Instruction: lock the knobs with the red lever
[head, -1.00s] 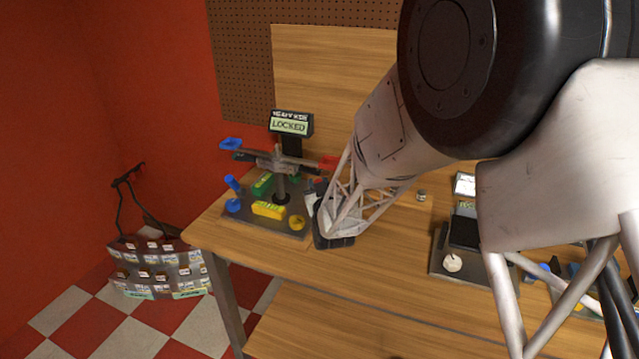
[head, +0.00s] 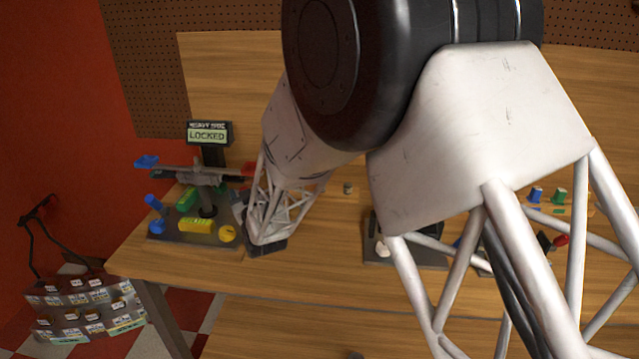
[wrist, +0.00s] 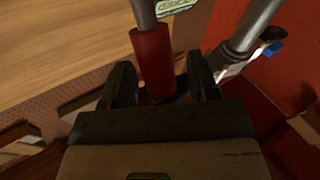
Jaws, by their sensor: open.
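A red-tipped lever (head: 561,240) shows at the far right of the head view, partly behind my arm. A blue knob (head: 536,195) and a green knob (head: 558,196) stand behind it. At the left, a separate station has crossed arms, one with a red grip (head: 248,168). The sign (head: 208,133) above it reads LOCKED. In the wrist view, my gripper (wrist: 158,68) is open, with the red grip (wrist: 152,62) on its metal rod between the fingers. I cannot tell whether the fingers touch it. My fingers are hard to make out in the head view.
The left station's base carries blue, green and yellow parts, including a yellow block (head: 196,225). A dark panel with a white knob (head: 381,248) stands mid-bench behind my arm. A rack of labelled boxes (head: 85,305) stands on the floor. The bench front (head: 180,262) is clear.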

